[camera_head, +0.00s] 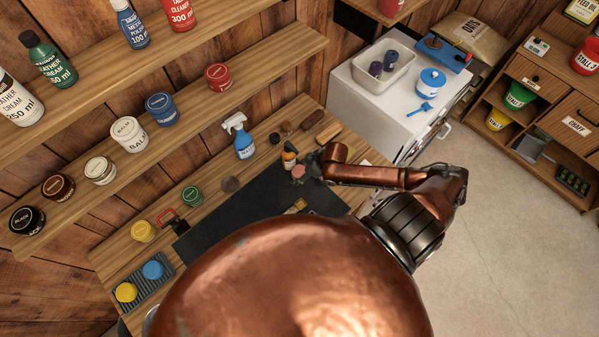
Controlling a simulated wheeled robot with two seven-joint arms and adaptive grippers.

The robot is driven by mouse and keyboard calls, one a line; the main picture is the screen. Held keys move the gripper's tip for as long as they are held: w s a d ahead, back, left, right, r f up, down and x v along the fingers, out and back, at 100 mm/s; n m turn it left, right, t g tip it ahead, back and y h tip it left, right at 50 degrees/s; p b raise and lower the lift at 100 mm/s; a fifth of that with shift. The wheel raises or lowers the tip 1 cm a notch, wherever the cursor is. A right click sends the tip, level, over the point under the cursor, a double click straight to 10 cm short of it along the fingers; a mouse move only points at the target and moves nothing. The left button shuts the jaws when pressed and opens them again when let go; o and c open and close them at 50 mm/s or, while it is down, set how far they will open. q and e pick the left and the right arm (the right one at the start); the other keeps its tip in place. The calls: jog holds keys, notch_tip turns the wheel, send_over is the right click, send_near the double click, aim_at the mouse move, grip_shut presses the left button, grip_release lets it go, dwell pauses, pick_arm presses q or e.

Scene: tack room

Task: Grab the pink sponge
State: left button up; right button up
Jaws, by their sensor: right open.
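A small pink thing that looks like the pink sponge (298,171) lies at the back right part of the dark mat (232,221) on the wooden workbench. My right gripper (309,167) is dark, open and right beside the pink thing, at its right. It is too small to tell whether the fingers touch the sponge or stand around it. The sponge is partly hidden by the gripper. My left gripper does not show.
A small amber bottle (289,156) stands just behind the sponge. A blue spray bottle (243,142), brushes (327,132) and a green tin (192,196) stand nearby. Shelves with jars (129,134) overhang at the left. A white cabinet (385,117) stands right of the bench.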

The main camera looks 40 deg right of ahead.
jog(key=shift+w+a+f, duration=0.1)
jog(key=shift+w+f, duration=0.05)
jog(key=shift+f, duration=0.1)
jog(key=c, duration=0.9)
jog(key=shift+r, duration=0.1)
jog(key=shift+c, duration=0.2)
jog(key=shift+r, duration=0.55)
notch_tip(320, 180, up, 2)
jog(key=shift+r, duration=0.1)
jog(key=s+d+r, duration=0.1)
jog(key=s+r, duration=0.3)
jog(key=s, duration=0.3)
jog(key=s+d+r+b, duration=0.1)
jog(key=s+r, duration=0.4)
jog(key=s, duration=0.1)
jog(key=shift+s+d+r, duration=0.25)
jog(key=shift+s+d, duration=0.1)
